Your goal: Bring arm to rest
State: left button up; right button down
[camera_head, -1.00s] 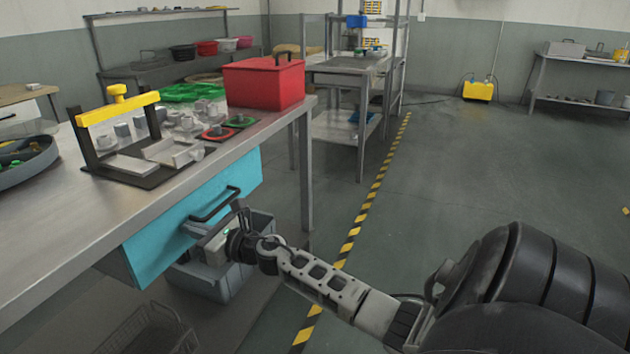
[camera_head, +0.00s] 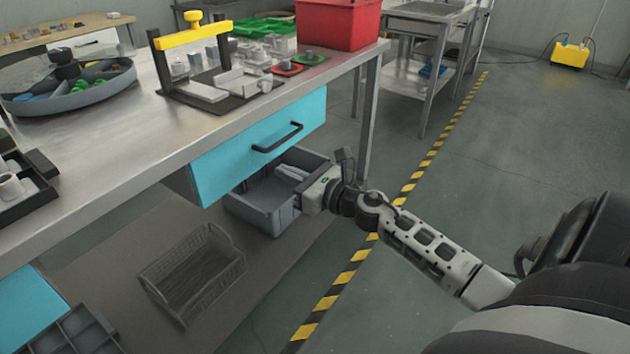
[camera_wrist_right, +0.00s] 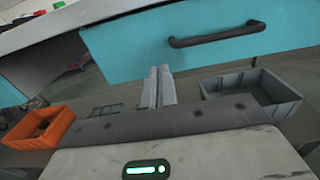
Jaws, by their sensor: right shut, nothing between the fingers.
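My right arm comes in from the lower right in the head view. My right gripper (camera_head: 292,173) is shut and empty, below and in front of the blue drawer (camera_head: 230,160) and above a grey bin (camera_head: 262,222). In the right wrist view the fingers of my right gripper (camera_wrist_right: 157,88) lie together, apart from the drawer handle (camera_wrist_right: 218,36). The handle also shows in the head view (camera_head: 277,138). My left gripper is not in view.
The metal workbench (camera_head: 110,160) carries a yellow-handled rack (camera_head: 192,38), a round divided tray (camera_head: 75,95) and a red box (camera_head: 338,22). A grey wire basket (camera_head: 195,275) and an orange bin (camera_wrist_right: 40,128) are below. Open floor lies right of the striped line (camera_head: 440,140).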

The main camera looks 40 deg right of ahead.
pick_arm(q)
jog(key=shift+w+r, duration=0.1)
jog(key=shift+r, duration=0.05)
pick_arm(e)
jog(key=v, duration=0.5)
pick_arm(q)
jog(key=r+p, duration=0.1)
jog(key=p, duration=0.1)
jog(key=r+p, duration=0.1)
jog(key=p, duration=0.2)
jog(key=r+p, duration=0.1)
jog(key=p, duration=0.2)
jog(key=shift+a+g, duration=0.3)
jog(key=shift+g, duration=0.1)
pick_arm(e)
jog(key=s+a+f+n+g, duration=0.3)
jog(key=s+a+n, duration=0.5)
jog(key=n, duration=0.9)
jog(key=s+a+f+n+g, duration=0.3)
jog(key=s+a+n, duration=0.6)
jog(key=a+n, duration=0.4)
jog(key=n, duration=0.5)
jog(key=shift+a+f+g+h, duration=0.25)
jog(key=shift+a+g+h, duration=0.05)
jog(key=shift+a+h, duration=0.1)
jog(key=shift+s, duration=0.1)
